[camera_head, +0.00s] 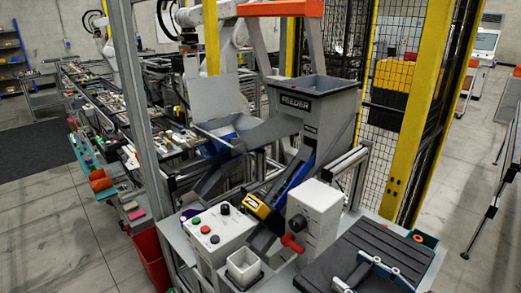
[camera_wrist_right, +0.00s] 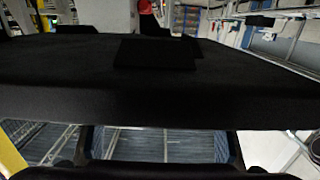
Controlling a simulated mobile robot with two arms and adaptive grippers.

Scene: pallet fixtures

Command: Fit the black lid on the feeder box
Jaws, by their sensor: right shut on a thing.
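The feeder box (camera_head: 308,118) is a grey hopper marked FEEDER, right of centre in the head view. Its top is open. The black lid (camera_head: 322,268) is a dark flat slab at the bottom right of the head view, apart from the box. My right gripper (camera_head: 368,273) is over the lid and shut on it; the exact contact is hard to see. In the right wrist view the lid (camera_wrist_right: 100,85) fills the middle as a wide black slab with a small raised block on top. My left gripper is not in view.
A yellow post (camera_head: 418,110) and mesh fence rise at the right. Open floor lies further right.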

